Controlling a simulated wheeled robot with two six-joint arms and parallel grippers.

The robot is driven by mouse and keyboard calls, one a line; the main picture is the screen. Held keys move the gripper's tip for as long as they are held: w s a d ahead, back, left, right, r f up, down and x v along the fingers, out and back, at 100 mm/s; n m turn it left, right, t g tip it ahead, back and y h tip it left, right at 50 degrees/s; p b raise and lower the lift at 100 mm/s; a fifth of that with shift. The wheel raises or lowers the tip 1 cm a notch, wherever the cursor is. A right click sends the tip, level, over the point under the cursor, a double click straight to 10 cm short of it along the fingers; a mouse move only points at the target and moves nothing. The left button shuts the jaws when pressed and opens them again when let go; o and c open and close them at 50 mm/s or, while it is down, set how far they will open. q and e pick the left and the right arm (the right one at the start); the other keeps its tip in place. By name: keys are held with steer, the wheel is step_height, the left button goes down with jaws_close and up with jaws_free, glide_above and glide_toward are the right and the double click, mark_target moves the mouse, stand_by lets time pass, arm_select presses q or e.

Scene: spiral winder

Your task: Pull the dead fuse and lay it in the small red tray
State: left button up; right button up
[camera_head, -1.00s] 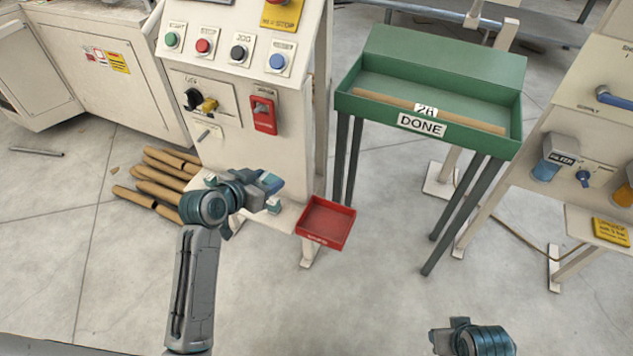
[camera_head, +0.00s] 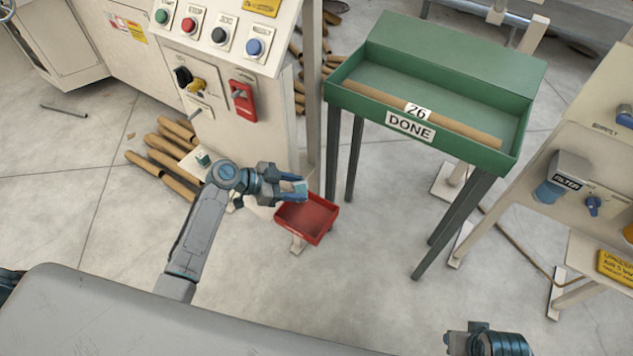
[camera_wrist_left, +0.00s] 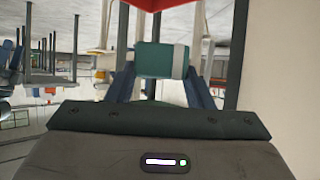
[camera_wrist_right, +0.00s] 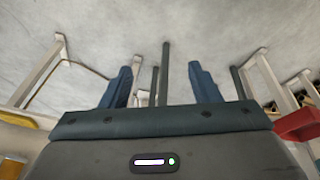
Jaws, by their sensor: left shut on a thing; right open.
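My left gripper (camera_head: 296,188) is shut on a fuse, a short teal cylinder with pale end bands, clear between the fingers in the left wrist view (camera_wrist_left: 160,60). The small red tray (camera_head: 318,233) is just below and beside this gripper in the head view. Its red edge shows at the top of the left wrist view (camera_wrist_left: 150,4), and the fuse is apart from it there. The tray looks empty where visible; the gripper covers part of its far side. My right gripper (camera_wrist_right: 164,85) is open and empty, low at the right in the head view (camera_head: 452,340).
The control cabinet (camera_head: 250,150) with buttons and a red switch stands behind the left arm. A small greenish piece (camera_head: 203,160) sits on its white ledge. Cardboard tubes (camera_head: 165,160) lie at left. A green DONE table (camera_head: 430,140) stands right of the tray.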

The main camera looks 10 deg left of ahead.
arm_select(q)
steer(key=shift+d+f, duration=0.1)
steer(key=shift+f, duration=0.05)
step_height(320, 180, down, 4)
steer(key=shift+r+b, duration=0.15)
steer(key=shift+b, duration=1.1)
steer(key=shift+f, duration=0.4)
steer(key=shift+f+b, duration=0.5)
steer(key=shift+f, duration=0.1)
arm_select(e)
steer(key=r, duration=0.1)
steer(key=a+r+t, duration=0.2)
steer(key=r, duration=0.1)
steer(key=shift+r+y, duration=0.1)
steer(key=shift+y, duration=0.3)
arm_select(q)
steer(key=o, duration=1.1)
steer(key=shift+c, duration=0.2)
